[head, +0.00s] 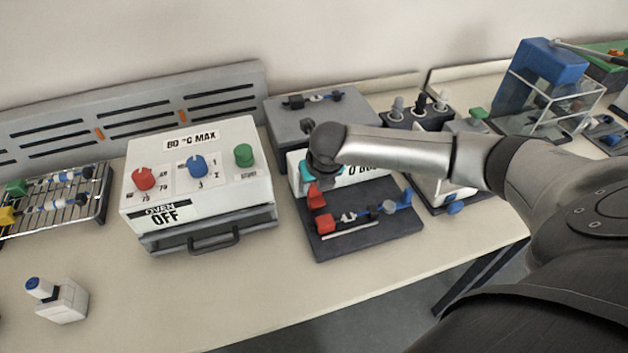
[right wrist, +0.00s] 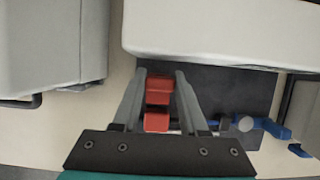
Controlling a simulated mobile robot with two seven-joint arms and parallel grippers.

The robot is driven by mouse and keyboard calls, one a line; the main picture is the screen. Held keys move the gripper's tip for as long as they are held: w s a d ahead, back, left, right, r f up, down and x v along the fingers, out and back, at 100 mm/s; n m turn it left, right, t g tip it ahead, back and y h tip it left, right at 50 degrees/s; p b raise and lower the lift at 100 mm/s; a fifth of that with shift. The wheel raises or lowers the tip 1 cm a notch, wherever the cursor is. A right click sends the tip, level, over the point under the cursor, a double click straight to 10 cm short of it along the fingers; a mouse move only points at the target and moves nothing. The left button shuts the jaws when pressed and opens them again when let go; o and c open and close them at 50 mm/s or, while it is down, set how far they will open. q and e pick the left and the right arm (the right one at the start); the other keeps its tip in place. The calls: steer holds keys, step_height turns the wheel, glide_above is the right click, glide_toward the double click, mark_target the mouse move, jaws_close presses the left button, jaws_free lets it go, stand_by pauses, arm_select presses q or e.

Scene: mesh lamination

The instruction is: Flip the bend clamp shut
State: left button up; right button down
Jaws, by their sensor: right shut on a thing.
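The bend clamp is red and sits at the left of a dark plate (head: 385,230). Its raised red lever (head: 316,196) stands above a red block (head: 325,223) in the head view. In the right wrist view the red lever (right wrist: 159,88) lies between the two fingers, with the red block (right wrist: 156,122) nearer the camera. My right gripper (head: 315,183) comes from above and is shut on the lever; its wrist hides part of the fingers in the head view. My left gripper is not in view.
A white oven box (head: 195,180) with red, blue and green knobs stands left of the plate. A grey box (head: 315,115) stands behind it. Blue clamp parts (head: 400,200) are at the plate's right. A small white bottle-like block (head: 65,302) is at front left. The bench front is mostly clear.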

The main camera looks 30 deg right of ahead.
mark_target(318, 203)
steer(key=s+p, duration=0.2)
steer(key=s, duration=0.1)
steer(key=shift+a+r, duration=0.15)
steer(key=shift+a, duration=0.15)
steer(key=shift+s+p, duration=0.25)
steer(key=shift+p, duration=0.15)
steer(key=shift+s+a+f, duration=0.1)
steer(key=shift+a+f, duration=0.05)
steer(key=shift+f, duration=0.05)
steer(key=c, duration=0.9)
jaws_free()
steer(key=shift+o, duration=1.4)
steer(key=shift+s, duration=0.2)
steer(key=shift+o, duration=0.9)
steer(key=shift+w, duration=0.15)
